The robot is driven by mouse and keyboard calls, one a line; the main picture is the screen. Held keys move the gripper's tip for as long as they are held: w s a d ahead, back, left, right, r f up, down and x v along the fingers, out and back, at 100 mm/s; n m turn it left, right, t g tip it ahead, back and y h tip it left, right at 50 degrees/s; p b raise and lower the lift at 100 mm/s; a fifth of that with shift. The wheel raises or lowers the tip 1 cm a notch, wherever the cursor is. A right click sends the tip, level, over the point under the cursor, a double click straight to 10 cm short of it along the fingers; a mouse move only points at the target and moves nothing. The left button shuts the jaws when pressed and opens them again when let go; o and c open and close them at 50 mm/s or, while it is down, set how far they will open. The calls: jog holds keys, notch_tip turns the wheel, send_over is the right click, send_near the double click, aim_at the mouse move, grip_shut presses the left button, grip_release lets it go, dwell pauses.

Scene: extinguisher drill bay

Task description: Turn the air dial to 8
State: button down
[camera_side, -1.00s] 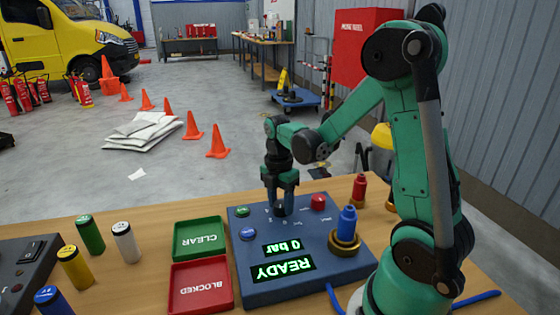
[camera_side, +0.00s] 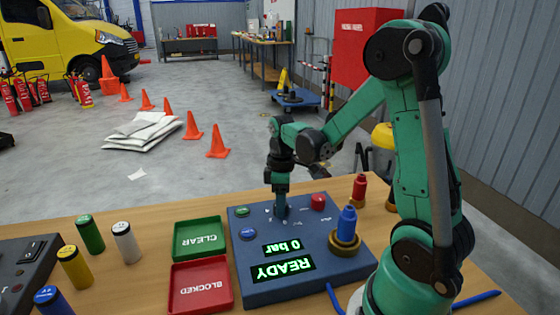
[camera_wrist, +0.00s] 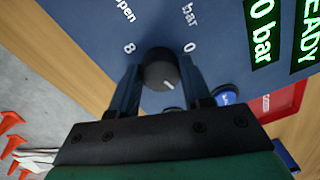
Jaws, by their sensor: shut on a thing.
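The air dial (camera_wrist: 160,72) is a dark round knob on the blue panel (camera_side: 330,270). In the wrist view its white mark points to the lower right, away from the printed 8 (camera_wrist: 129,47) and 0 (camera_wrist: 190,47). My gripper (camera_wrist: 160,78) is shut on the dial, one finger on each side. In the side view my gripper (camera_side: 280,208) reaches down to the panel's far part, and the dial is mostly hidden there. The panel displays read "0 bar" (camera_side: 282,248) and "READY" (camera_side: 283,267).
The panel also carries a green button (camera_side: 242,212), a blue button (camera_side: 248,233), a red button (camera_side: 318,202) and a blue cylinder (camera_side: 347,222) in a brass ring. Green (camera_side: 176,240) and red (camera_side: 174,300) trays stand left, with several coloured cylinders beyond.

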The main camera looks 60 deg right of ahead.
jog(key=m, duration=0.4)
jog(key=shift+m, duration=0.3)
jog(key=m, duration=0.5)
jog(key=shift+m, duration=0.3)
jog(key=m, duration=0.4)
jog(key=shift+a+t, duration=0.1)
jog(key=shift+t, duration=0.2)
jog(key=m, duration=1.2)
jog(key=shift+h, duration=0.4)
jog(key=m, duration=0.6)
jog(key=shift+a+m, duration=0.1)
jog(key=shift+m, duration=0.2)
